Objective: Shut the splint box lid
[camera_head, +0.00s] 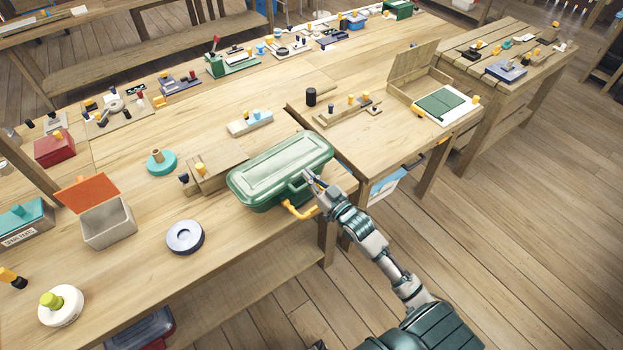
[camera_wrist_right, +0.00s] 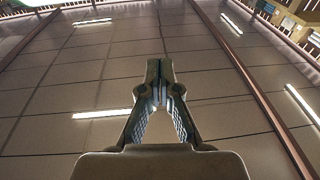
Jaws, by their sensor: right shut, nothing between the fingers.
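A long green box (camera_head: 252,195), which I take for the splint box, stands at the front edge of the bench in the head view. Its ribbed green lid (camera_head: 283,166) lies flat over it and looks down; I cannot tell if it is fully latched. My right gripper (camera_head: 308,176) is at the box's front right side, close to the lid edge; I cannot tell if it touches. In the right wrist view the right gripper (camera_wrist_right: 163,68) has its fingertips together with nothing between them. My left gripper is not in view.
A pale bin (camera_head: 108,226) with a raised orange lid (camera_head: 86,193) stands to the left. A wooden block (camera_head: 214,172) sits just left of the green box. An open wooden case (camera_head: 414,72) stands at the back right.

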